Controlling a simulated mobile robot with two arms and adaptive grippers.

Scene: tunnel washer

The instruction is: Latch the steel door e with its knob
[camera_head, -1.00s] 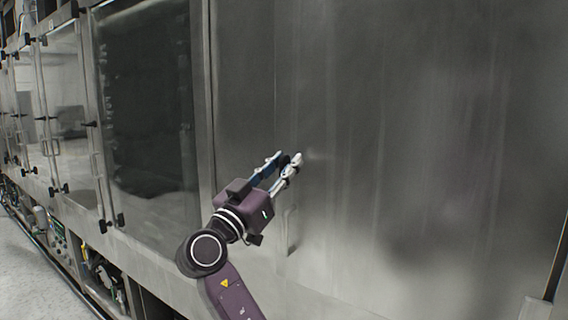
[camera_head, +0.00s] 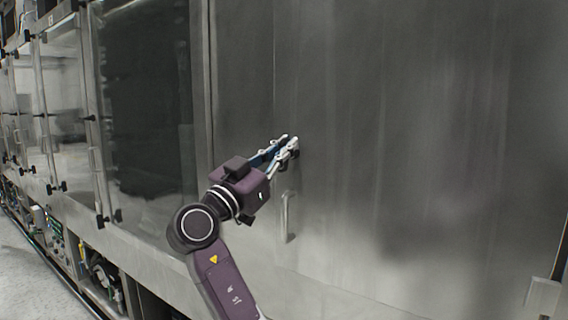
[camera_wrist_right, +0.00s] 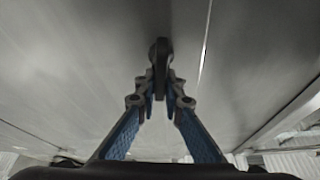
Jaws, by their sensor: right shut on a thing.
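The steel door e (camera_head: 400,130) is a large, smooth grey panel that fills the right of the head view; it looks flush with the frame beside it. Its small dark knob (camera_head: 296,155) shows at my right gripper's fingertips, partly hidden by them. In the right wrist view the knob (camera_wrist_right: 160,57) is a dark, elongated piece, its long side running up and down the picture between the fingertips. My right gripper (camera_head: 290,143) is shut on the knob; it also shows in the right wrist view (camera_wrist_right: 160,88). My left gripper is not in view.
A bar handle (camera_head: 288,217) stands upright on the steel panel below my gripper. To the left are a dark glass door (camera_head: 150,110) and further glazed doors with black latch knobs (camera_head: 101,220). The pale floor (camera_head: 25,255) is open at lower left.

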